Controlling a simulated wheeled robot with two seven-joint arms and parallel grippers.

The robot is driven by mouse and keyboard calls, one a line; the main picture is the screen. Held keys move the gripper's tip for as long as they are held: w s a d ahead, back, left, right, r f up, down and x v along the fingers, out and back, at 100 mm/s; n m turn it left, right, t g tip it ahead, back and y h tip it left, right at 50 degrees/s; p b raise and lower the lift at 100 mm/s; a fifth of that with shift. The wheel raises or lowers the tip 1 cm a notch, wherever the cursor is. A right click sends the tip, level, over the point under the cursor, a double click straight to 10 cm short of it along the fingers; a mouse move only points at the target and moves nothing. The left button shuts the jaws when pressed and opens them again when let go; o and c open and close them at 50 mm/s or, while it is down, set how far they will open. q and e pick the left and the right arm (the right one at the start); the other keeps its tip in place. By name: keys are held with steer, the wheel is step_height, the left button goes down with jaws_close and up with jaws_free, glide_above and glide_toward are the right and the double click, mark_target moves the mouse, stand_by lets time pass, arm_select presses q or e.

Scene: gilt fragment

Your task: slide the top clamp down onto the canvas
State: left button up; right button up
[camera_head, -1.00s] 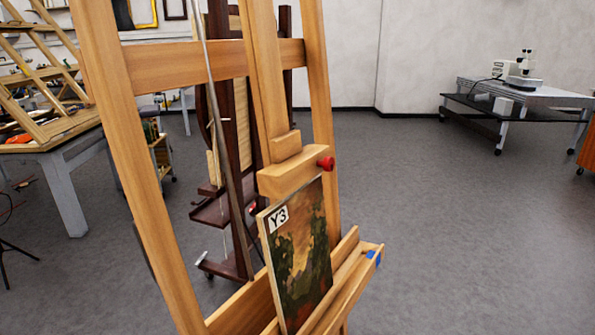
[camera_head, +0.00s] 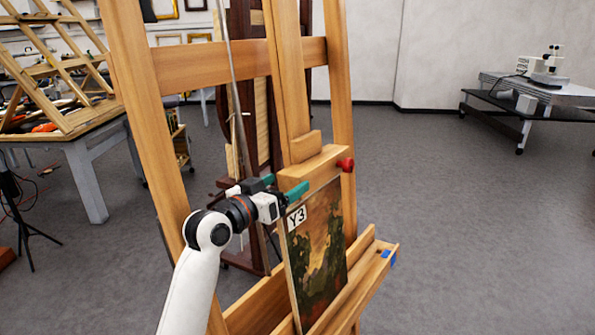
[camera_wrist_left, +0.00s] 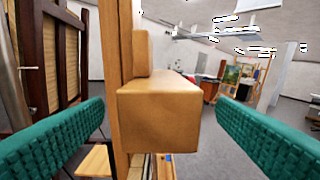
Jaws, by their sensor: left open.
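The top clamp (camera_head: 318,168) is a wooden block on the easel's central mast, with a red knob (camera_head: 346,165) at its right. The canvas (camera_head: 318,255), a dark landscape labelled Y3, stands on the easel's lower ledge just below the clamp. Whether clamp and canvas touch is hard to tell. My left gripper (camera_head: 283,186) is at the clamp's left end, near the canvas's top left corner. In the left wrist view its green fingers (camera_wrist_left: 160,112) are wide apart, with the clamp's end (camera_wrist_left: 158,120) between and beyond them, apart from both. My right gripper is out of view.
The easel's left upright (camera_head: 145,110) stands close beside my left arm. A dark easel (camera_head: 243,90) is behind. A workbench (camera_head: 75,150) is at left and a microscope table (camera_head: 530,105) at far right. The floor at right is clear.

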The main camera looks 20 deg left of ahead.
arm_select(q)
steer(key=p, duration=0.1)
glide_toward(316, 159)
steer(key=w, duration=0.1)
steer(key=w+f, duration=0.1)
steer(key=w, duration=0.1)
steer(key=shift+d+f, duration=0.3)
steer(key=shift+d, duration=0.1)
